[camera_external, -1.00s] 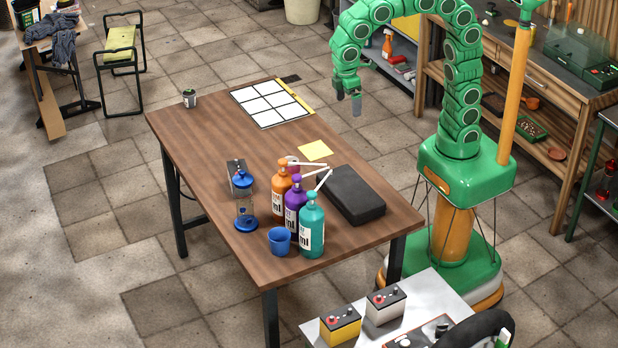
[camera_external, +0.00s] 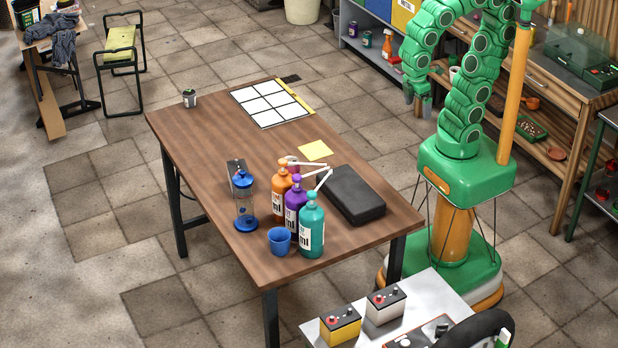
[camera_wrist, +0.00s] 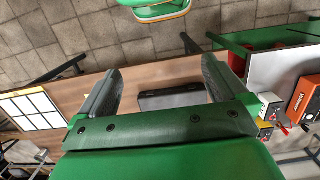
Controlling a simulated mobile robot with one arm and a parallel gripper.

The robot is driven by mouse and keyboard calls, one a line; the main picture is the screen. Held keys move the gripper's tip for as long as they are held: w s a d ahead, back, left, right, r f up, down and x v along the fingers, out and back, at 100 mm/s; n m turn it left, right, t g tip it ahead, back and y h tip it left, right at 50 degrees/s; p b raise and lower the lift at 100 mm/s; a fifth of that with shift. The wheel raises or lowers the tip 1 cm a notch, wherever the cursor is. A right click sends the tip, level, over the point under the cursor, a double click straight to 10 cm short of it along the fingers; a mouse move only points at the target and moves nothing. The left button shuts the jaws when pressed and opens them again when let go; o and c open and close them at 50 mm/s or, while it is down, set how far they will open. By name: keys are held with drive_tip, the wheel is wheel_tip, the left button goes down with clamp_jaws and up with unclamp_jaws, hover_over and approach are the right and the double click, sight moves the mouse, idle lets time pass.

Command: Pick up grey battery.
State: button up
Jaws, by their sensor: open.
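The grey battery (camera_external: 386,307) is a pale box with a dark top and red terminal. It stands on the grey-topped table (camera_external: 440,294) at the bottom of the external view, right beside a yellow battery (camera_external: 340,328). In the wrist view the grey battery (camera_wrist: 268,103) seems to show small and partly hidden at the right of my gripper. My gripper (camera_external: 419,100) is high up, beyond the wooden table and far from the battery. In the wrist view my gripper (camera_wrist: 160,75) is open, with nothing between its fingers.
The wooden table (camera_external: 205,140) holds a black case (camera_external: 353,195), orange, purple and teal (camera_external: 311,226) bottles, a blue cup (camera_external: 279,241) and a white grid panel (camera_external: 270,103). A black wheel (camera_external: 478,332) stands near the batteries. A workbench (camera_external: 565,75) is behind my arm.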

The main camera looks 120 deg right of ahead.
drive_tip(key=s, duration=0.1)
drive_tip(key=s+f, duration=0.1)
drive_tip(key=s, duration=0.2)
drive_tip(key=shift+a+f, duration=0.25)
drive_tip(key=shift+f, duration=0.05)
